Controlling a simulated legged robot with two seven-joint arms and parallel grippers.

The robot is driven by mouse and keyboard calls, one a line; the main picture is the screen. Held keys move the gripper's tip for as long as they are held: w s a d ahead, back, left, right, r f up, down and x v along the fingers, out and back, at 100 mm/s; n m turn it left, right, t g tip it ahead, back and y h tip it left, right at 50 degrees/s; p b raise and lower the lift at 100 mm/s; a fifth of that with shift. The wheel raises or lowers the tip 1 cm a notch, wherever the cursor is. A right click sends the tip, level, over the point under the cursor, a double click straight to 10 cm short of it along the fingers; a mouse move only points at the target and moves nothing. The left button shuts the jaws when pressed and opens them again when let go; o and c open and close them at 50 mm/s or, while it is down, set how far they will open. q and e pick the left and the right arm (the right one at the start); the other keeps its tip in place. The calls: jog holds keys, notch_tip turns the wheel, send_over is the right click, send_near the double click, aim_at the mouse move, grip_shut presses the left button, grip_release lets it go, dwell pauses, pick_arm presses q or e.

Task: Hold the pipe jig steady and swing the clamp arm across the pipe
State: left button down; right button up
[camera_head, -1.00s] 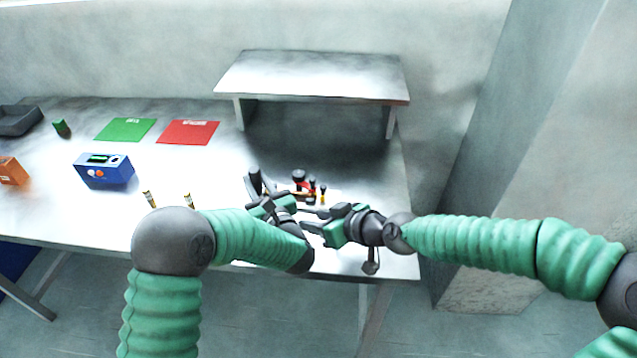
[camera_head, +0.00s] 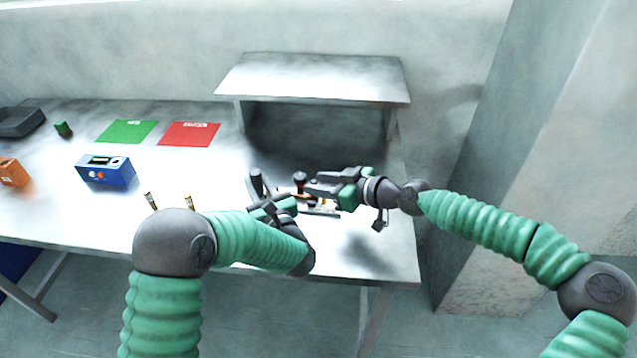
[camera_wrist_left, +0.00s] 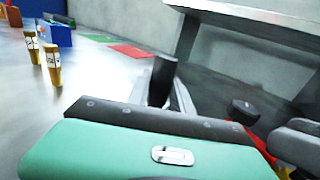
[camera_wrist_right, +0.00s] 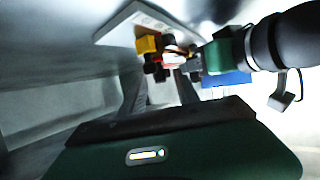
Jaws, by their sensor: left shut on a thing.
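The pipe jig (camera_head: 323,211) lies on the table in front of the raised shelf, largely hidden by my grippers in the head view. Its black knob (camera_head: 299,177) and a black upright post (camera_head: 256,183) show there. The left wrist view shows the post (camera_wrist_left: 161,80), the knob (camera_wrist_left: 243,108) and a red part. The right wrist view shows a yellow block (camera_wrist_right: 146,44) and red and black parts on a pale plate (camera_wrist_right: 122,22). My left gripper (camera_head: 268,207) is shut on the jig at its near side. My right gripper (camera_head: 313,184) is over the jig; its finger gap is unclear.
A raised metal shelf (camera_head: 312,75) stands behind the jig. Two small yellow-banded pieces (camera_head: 189,202) stand to the left. Further left are a blue box (camera_head: 105,172), green mat (camera_head: 127,131), red mat (camera_head: 189,134) and orange block (camera_head: 13,172). The table's front right is bare.

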jog(key=shift+w+a+f, duration=0.15)
jog(key=shift+w+a, duration=0.05)
jog(key=shift+a, duration=0.1)
jog(key=shift+c, duration=0.3)
grip_shut()
